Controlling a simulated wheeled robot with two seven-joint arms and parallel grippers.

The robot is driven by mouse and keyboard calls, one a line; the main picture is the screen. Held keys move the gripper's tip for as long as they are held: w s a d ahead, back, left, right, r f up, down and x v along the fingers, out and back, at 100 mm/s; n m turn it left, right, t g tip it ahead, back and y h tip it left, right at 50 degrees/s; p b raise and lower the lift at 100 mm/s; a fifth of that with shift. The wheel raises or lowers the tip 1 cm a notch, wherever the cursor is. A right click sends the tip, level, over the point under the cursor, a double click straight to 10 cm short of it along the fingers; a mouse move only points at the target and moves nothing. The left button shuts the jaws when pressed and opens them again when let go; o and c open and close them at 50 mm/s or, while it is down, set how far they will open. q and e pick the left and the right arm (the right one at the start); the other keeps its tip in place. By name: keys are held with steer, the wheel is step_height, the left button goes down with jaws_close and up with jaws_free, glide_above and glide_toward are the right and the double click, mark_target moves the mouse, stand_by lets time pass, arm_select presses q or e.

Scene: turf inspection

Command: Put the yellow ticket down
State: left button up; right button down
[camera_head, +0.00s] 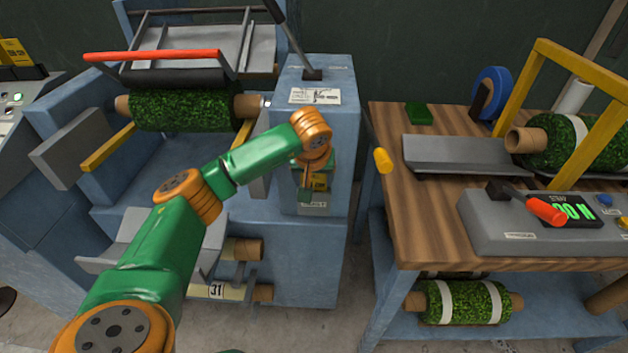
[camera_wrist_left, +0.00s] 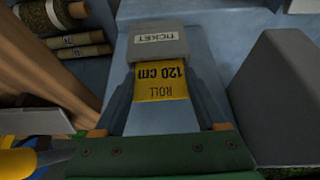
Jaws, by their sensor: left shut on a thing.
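In the left wrist view the ticket (camera_wrist_left: 161,84) reads "ROLL 120 cm", upside down in the picture. My left gripper (camera_wrist_left: 162,82) is shut on the ticket, with a finger along each side of it. The ticket's far edge meets a grey holder (camera_wrist_left: 158,42) labelled "TICKET"; I cannot tell whether it is inside the holder or just in front. My right gripper is not in view.
A wooden bench (camera_head: 425,225) with a grey console (camera_head: 500,235) and a yellow frame (camera_head: 520,85) stands right. A turf roll (camera_head: 185,108) sits on the blue machine at left. A yellow-tipped lever (camera_head: 383,160) sticks out between post and bench.

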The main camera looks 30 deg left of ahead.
arm_select(q)
steer(key=shift+f, duration=0.1)
steer(key=shift+f, duration=0.15)
steer(key=o, duration=1.2)
steer(key=shift+o, duration=0.2)
steer(key=shift+r, duration=0.35)
steer(key=v, duration=1.1)
steer(key=shift+s+d+r, duration=0.25)
steer(key=shift+r, duration=0.05)
